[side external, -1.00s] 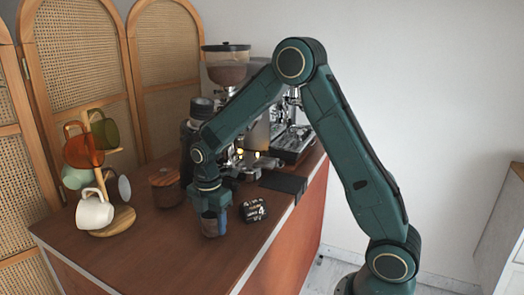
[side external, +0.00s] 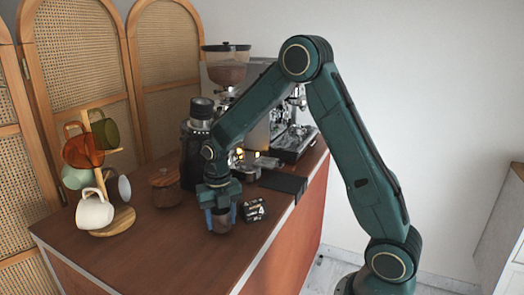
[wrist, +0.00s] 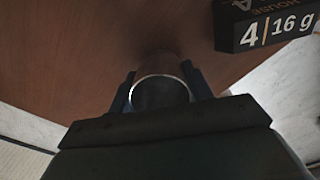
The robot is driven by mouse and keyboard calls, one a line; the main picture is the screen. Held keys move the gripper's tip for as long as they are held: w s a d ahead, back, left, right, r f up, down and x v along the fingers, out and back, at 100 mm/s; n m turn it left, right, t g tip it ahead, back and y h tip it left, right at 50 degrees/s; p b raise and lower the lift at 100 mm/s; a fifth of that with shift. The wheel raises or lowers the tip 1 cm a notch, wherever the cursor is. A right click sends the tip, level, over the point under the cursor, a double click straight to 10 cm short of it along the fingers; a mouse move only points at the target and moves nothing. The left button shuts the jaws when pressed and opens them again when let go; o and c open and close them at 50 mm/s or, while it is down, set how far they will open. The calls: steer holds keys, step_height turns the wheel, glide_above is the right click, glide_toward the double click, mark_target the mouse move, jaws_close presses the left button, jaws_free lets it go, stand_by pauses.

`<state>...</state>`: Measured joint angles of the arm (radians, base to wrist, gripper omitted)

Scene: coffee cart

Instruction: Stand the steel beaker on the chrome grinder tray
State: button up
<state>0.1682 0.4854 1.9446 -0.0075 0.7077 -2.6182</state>
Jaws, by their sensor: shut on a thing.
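The steel beaker (side external: 222,224) looks dark and upright between the blue fingers of my gripper (side external: 221,219), low over the front part of the wooden counter. I cannot tell whether its base touches the wood. In the wrist view my gripper (wrist: 162,95) is shut on the beaker, whose bright round rim (wrist: 160,77) and dark inside show between the fingers. The coffee grinder (side external: 226,68), with a clear hopper, stands at the back of the counter, partly behind my arm. A shiny tray-like part (side external: 243,172) shows low beside my arm; I cannot tell surely whether it is the grinder tray.
A small black printed box (side external: 252,209) lies just right of the beaker; its label shows in the wrist view (wrist: 270,28). A black mat (side external: 284,184), an espresso machine (side external: 292,135), a wooden canister (side external: 165,187) and a mug tree (side external: 112,218) stand around. The front-left counter is clear.

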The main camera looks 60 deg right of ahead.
stand_by(0.3)
glide_above(173, 214)
steer(key=s, duration=0.4)
steer(key=shift+w, duration=0.1)
stand_by(0.4)
steer(key=shift+w, duration=1.7)
steer(key=shift+f, duration=0.75)
steer(key=shift+f, duration=0.1)
steer(key=o, duration=1)
